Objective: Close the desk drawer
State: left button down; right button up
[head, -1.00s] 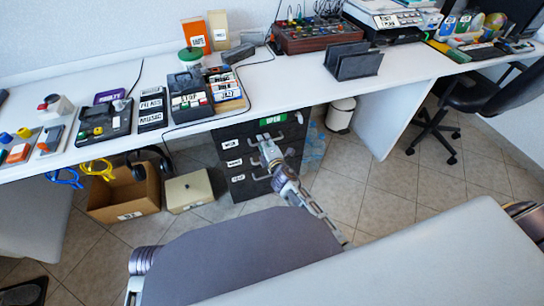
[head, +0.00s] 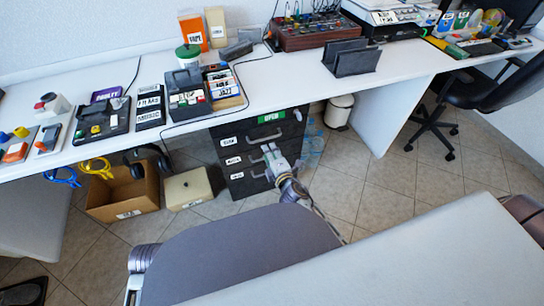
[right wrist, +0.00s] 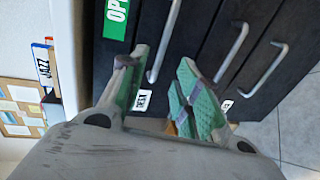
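The desk drawers form a black cabinet (head: 236,180) under the white desk, with three grey handles and white labels. A green label reading OPEN (head: 270,117) is at its top; it also shows in the right wrist view (right wrist: 116,18). All three drawer fronts look about flush, though a small gap is hard to tell. My right gripper (head: 268,149) is in front of the cabinet, just below the top handle (head: 265,137). In the right wrist view its green-padded fingers (right wrist: 160,90) are apart and empty, with the top handle (right wrist: 163,40) showing between them. My left gripper is out of view.
A cardboard box (head: 122,197) and a cream box (head: 188,188) stand on the floor left of the cabinet. A white bin (head: 339,111) stands to the right. The white desktop (head: 290,82) carries devices and file holders. An office chair (head: 478,95) is far right.

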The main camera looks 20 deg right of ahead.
jog(key=shift+v, duration=0.9)
